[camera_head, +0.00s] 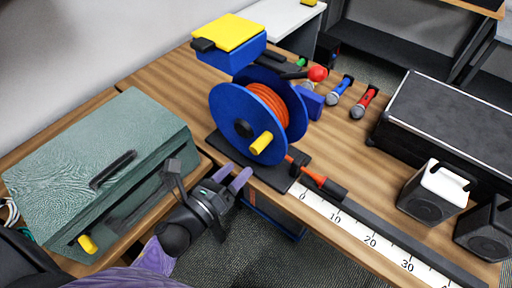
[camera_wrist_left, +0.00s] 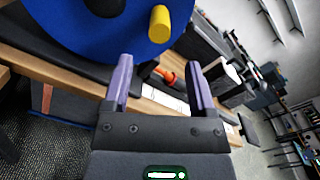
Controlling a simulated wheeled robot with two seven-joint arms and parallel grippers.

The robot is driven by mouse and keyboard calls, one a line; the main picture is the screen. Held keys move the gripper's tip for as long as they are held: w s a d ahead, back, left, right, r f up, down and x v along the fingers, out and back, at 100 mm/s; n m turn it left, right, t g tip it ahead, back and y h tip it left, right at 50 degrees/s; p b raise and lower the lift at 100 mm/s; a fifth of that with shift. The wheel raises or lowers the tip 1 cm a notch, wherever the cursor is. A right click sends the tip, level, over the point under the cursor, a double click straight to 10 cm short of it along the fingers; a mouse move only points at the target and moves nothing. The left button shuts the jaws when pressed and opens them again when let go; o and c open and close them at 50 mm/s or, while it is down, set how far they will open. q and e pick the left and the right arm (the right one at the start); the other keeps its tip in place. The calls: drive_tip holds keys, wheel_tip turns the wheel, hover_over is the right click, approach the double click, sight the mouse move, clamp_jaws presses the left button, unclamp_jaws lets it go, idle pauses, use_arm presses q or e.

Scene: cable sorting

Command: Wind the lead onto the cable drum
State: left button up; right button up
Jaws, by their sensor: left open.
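The blue cable drum (camera_head: 226,112) stands upright on a dark base (camera_head: 232,159) near the table's front edge, with orange lead (camera_head: 269,103) wound between its two discs. A yellow crank handle (camera_head: 261,143) sticks out from its near disc. An orange and black connector (camera_head: 320,181) lies at the front right of the drum, by the scale's zero end. My left gripper (camera_head: 241,180) is open and empty, just in front of and below the drum. In the left wrist view the yellow handle (camera_wrist_left: 160,22) is above and between the purple fingers (camera_wrist_left: 158,85), apart from them. My right gripper is not in view.
A green case (camera_head: 95,165) stands at the left. A blue box with a yellow lid (camera_head: 232,33) is behind the drum. Microphones (camera_head: 364,101), a black case (camera_head: 450,125) and speakers (camera_head: 435,190) are at the right. A numbered scale (camera_head: 375,240) runs along the front edge.

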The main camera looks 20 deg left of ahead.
sight(260, 146)
use_arm(q)
drive_tip(key=x, duration=0.9)
drive_tip(key=shift+a, duration=0.1)
clamp_jaws()
idle(1.0)
